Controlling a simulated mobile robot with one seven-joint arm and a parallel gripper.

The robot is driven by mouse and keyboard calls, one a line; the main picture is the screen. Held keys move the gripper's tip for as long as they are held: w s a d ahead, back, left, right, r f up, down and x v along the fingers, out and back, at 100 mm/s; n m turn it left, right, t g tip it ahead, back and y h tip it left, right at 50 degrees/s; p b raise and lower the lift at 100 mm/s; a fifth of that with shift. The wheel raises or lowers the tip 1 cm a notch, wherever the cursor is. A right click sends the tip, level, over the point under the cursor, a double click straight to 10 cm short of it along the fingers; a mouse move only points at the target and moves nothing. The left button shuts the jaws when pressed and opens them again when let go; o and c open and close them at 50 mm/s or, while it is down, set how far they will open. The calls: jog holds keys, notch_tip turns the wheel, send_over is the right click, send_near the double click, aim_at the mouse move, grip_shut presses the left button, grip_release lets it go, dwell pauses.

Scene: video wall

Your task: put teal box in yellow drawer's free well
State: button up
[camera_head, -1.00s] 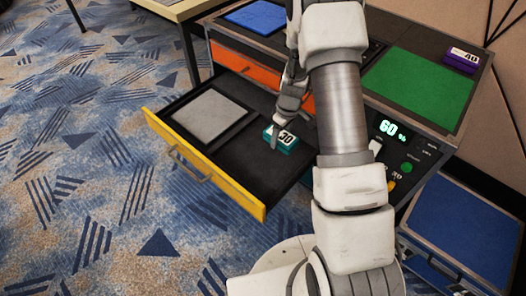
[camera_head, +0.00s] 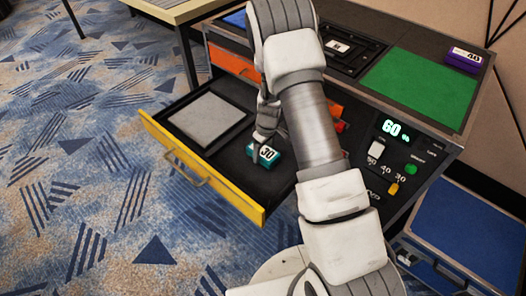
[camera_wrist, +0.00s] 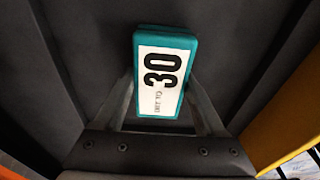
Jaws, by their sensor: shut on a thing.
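The teal box (camera_head: 264,158), with a white label reading 30, is between the fingers of my gripper (camera_head: 262,146). In the wrist view the teal box (camera_wrist: 163,75) sits between the two fingertips (camera_wrist: 163,104), label facing the camera. The yellow drawer (camera_head: 196,168) is pulled open. Its left well holds a flat grey pad (camera_head: 208,122); the dark free well (camera_head: 236,172) is on the right, and the box is over or in it. I cannot tell whether the box touches the well floor. The drawer's yellow wall (camera_wrist: 285,125) shows at the right in the wrist view.
An orange drawer (camera_head: 232,63) is just behind, partly hidden by my arm. A panel with a lit 60 % display (camera_head: 391,129) is at right. A purple box (camera_head: 464,58) and green mat (camera_head: 420,86) are on top. A blue-topped case (camera_head: 470,235) stands at lower right.

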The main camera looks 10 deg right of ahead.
jog(key=shift+f, duration=0.25)
jog(key=o, duration=1.5)
jog(key=shift+r, duration=0.1)
notch_tip(320, 180, up, 12)
jog(key=s+p, duration=0.1)
jog(key=p, duration=0.3)
notch_tip(320, 180, up, 10)
jog(key=m, duration=0.1)
send_over(266, 152)
jog(key=s+a, duration=0.1)
jog(key=s, duration=0.1)
jog(key=s+r+m+t, duration=0.2)
jog(key=s+r, duration=0.5)
jog(key=r, duration=0.5)
jog(key=s+r+m+t, duration=0.1)
jog(key=s+r, duration=0.3)
jog(key=s, duration=0.4)
jog(key=s+r+m+t, duration=0.1)
jog(key=s+r+m, duration=0.2)
jog(key=s, duration=0.6)
notch_tip(266, 152, up, 2)
jog(key=shift+r+h, duration=0.1)
jog(key=shift+h, duration=0.3)
